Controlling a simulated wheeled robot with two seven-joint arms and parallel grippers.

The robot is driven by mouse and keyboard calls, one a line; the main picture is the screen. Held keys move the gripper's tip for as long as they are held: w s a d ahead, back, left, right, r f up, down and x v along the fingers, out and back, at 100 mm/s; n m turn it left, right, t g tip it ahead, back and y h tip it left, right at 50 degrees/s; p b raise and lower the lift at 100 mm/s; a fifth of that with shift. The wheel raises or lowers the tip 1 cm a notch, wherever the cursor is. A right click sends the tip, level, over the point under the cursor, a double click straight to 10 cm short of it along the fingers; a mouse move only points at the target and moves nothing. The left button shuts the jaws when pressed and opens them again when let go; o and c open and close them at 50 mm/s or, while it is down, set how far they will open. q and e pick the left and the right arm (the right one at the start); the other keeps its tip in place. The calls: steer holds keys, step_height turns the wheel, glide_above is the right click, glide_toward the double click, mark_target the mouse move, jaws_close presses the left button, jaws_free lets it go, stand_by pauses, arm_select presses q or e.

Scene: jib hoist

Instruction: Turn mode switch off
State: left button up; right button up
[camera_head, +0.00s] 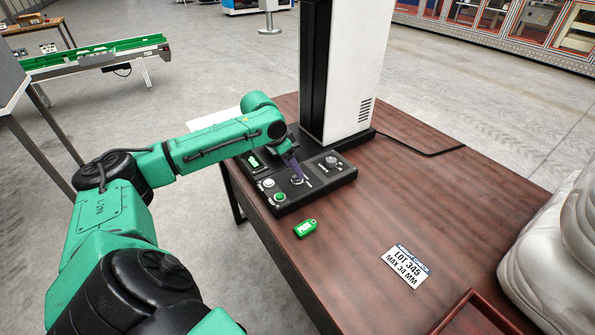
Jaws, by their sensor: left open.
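A black control panel (313,191) lies on the brown table at the foot of a tall machine. It carries a small green-lit display (254,161), a white button (268,183), a green button (280,197) and a round knob (331,161) at the right. My left gripper (296,177) points down at the middle of the panel, its fingertips at or just above a small dial there. The gripper is open, but the fingers hide most of this dial. The labels are too small to read, so I cannot tell which control is the mode switch or its setting.
The white and black machine column (357,70) stands behind the panel. A green tag (305,228) and a white lot card (408,265) lie in front on the table (369,202). A pale bulky sack (555,255) and a red-brown tray (476,315) are at the right.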

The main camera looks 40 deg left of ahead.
arm_select(q)
steer(key=x, duration=0.3)
steer(key=shift+s, duration=0.1)
steer(key=shift+f, duration=0.2)
arm_select(e)
steer(key=shift+w, duration=0.45)
arm_select(q)
jaws_close()
arm_select(e)
steer(key=shift+s+d+r, duration=0.1)
steer(key=shift+s, duration=0.05)
arm_select(q)
steer(key=shift+r, duration=0.1)
arm_select(e)
steer(key=shift+r, duration=0.1)
